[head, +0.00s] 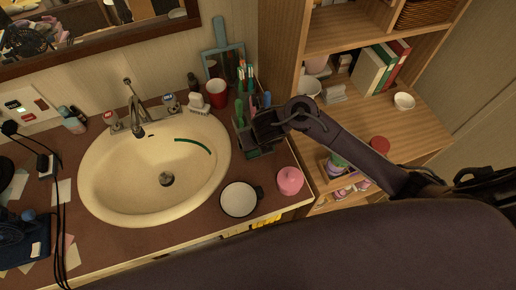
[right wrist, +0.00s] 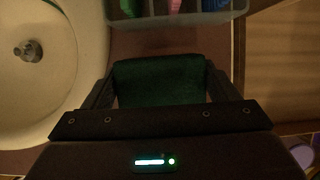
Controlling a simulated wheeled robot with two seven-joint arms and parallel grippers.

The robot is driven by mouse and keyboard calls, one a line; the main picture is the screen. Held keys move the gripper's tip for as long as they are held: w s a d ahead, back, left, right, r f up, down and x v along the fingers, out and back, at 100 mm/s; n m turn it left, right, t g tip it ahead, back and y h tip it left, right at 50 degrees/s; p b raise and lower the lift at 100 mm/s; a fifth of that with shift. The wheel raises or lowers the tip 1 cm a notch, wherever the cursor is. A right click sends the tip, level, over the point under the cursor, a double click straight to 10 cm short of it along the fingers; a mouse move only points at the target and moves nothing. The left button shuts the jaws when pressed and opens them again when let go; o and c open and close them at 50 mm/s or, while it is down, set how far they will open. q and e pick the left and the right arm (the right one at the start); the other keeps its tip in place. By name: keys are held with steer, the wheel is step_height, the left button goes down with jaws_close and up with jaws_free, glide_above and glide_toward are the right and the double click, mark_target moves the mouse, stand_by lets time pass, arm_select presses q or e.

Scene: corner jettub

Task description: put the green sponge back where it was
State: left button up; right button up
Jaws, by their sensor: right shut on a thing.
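The green sponge (right wrist: 160,82), a dark green block, is between the two fingers of my right gripper (right wrist: 160,92) in the right wrist view. The gripper is shut on it. In the head view my right gripper (head: 264,128) is over the counter, right of the sink and in front of the caddy of brushes. I cannot clearly make out the sponge there because the gripper hides most of that spot. In the wrist view a translucent caddy (right wrist: 225,22) with compartments lies just beyond the sponge, with a gap of counter between. My left gripper is not in view.
The sink (head: 110,180) is left of the gripper, with a dark green curved strip (head: 195,142) in it. A red cup (head: 217,94) stands behind. A white-topped round jar (head: 238,199) and a pink jar (head: 290,180) stand in front. Wooden shelves (head: 335,42) are at right.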

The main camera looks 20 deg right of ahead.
step_height(320, 180, down, 3)
steer(key=shift+r+b, duration=0.1)
steer(key=shift+b, duration=0.25)
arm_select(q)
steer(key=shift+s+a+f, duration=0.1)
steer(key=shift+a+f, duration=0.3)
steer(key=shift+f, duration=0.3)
arm_select(e)
steer(key=shift+f, duration=0.3)
steer(key=o, duration=0.9)
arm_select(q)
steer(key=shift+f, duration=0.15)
arm_select(e)
steer(key=shift+r, duration=0.15)
